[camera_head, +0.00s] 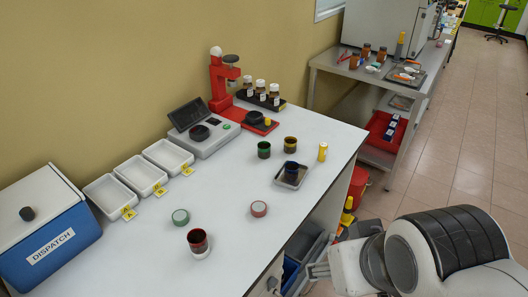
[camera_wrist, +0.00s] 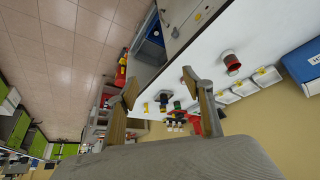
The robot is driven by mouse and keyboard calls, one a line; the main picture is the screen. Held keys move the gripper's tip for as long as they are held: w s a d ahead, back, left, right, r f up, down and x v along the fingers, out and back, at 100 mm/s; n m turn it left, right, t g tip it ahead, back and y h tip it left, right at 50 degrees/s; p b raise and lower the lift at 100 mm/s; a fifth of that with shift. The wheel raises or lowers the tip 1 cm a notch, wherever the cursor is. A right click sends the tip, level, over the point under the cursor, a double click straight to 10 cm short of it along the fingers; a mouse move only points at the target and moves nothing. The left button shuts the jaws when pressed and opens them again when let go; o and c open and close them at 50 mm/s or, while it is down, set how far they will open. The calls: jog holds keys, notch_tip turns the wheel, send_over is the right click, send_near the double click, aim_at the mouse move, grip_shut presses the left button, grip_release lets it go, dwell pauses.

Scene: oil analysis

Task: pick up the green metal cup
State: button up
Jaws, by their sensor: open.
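The green metal cup (camera_head: 264,149) stands upright on the white table, in front of the red and grey instruments. My gripper (camera_head: 316,271) is off the table's front edge, well away from the green cup. In the wrist view its two fingers (camera_wrist: 160,88) are spread with nothing between them. The small cups there are hard to tell apart.

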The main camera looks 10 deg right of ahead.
jog(key=w+a+r+t+y, duration=0.1)
jog(key=w+a+r, duration=0.15)
jog(key=w, duration=0.65)
jog(key=w+a+r+t+y, duration=0.1)
jog(key=w+a, duration=0.2)
jog(key=w, duration=0.6)
jog(key=m+t+h, duration=0.3)
jog(key=t, duration=0.2)
send_over(265, 151)
jog(key=s+a, duration=0.5)
jog(key=s, duration=0.5)
notch_tip(265, 151, down, 9)
jog(key=w+d+f+h, duration=0.1)
jog(key=f, duration=0.2)
jog(key=w+f+m+h, duration=0.1)
jog(key=w+f, duration=0.1)
jog(key=f, duration=0.2)
jog(key=w+d+f+h, duration=0.1)
jog(key=w+f, duration=0.1)
jog(key=f, duration=0.2)
jog(key=shift+w+d+f+h, duration=0.1)
jog(key=shift+d+f+h, duration=0.1)
jog(key=shift+d+h, duration=0.1)
jog(key=shift+w+d+f, duration=0.1)
jog(key=shift+d+f, duration=0.15)
jog(key=shift+f, duration=0.3)
jog(key=shift+x, duration=1.15)
jog(key=shift+w, duration=0.1)
